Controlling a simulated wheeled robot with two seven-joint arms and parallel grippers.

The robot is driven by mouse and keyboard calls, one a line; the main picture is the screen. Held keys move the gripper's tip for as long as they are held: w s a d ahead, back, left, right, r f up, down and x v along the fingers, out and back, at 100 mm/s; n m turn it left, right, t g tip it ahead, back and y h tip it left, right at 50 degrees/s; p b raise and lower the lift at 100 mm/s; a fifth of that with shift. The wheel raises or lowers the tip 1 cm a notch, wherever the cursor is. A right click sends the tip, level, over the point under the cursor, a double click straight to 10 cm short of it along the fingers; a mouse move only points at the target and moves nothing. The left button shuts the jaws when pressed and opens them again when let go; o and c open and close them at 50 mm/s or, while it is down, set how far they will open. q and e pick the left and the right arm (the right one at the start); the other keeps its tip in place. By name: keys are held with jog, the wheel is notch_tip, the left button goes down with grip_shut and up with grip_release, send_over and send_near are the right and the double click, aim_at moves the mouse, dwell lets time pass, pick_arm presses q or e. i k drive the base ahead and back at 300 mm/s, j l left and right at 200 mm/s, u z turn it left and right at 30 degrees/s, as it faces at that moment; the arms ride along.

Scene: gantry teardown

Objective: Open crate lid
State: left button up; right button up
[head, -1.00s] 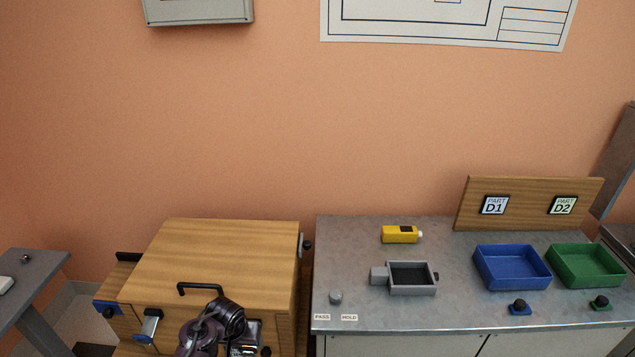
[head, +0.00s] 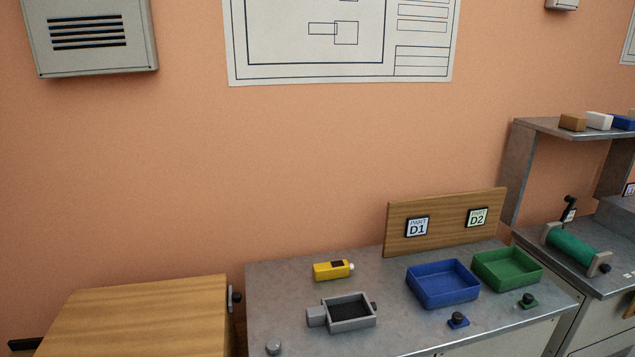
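The wooden crate's lid (head: 150,316) shows at the lower left, seen from above. It lies flat and looks closed. The crate's front, with the handle and latches, is below the picture's edge. A dark knob on a metal plate (head: 235,297) sits at the crate's right side. Neither of my grippers is in the picture.
A grey metal bench (head: 275,290) stands right of the crate. On it are a yellow device (head: 332,270), a grey box fixture (head: 348,313), a blue tray (head: 443,284) and a green tray (head: 507,269). A bench with a green roller (head: 575,249) stands at far right.

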aim_at(181, 318)
jog(key=j+u, duration=0.15)
jog(key=u, duration=0.8)
